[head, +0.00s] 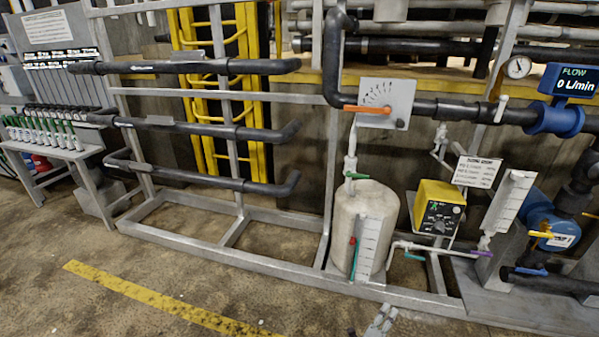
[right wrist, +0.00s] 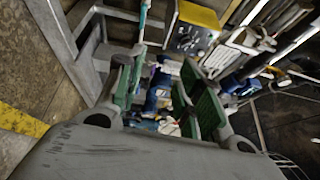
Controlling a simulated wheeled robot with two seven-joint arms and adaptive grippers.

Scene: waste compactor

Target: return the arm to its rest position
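My right gripper (head: 381,320) shows small and grey at the bottom edge of the head view, in front of the metal frame and below the beige tank (head: 362,225). In the right wrist view its two fingers with green pads stand apart (right wrist: 160,92), with nothing held between them. The rest of my right arm is out of the head view. My left arm and left gripper are not in view.
A grey metal frame (head: 222,242) carries black pipes. A yellow control box (head: 437,207), a blue flow meter (head: 556,119) and a blue pump (head: 540,212) stand at the right. The concrete floor (head: 60,240) with a yellow stripe (head: 165,302) is clear at the left.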

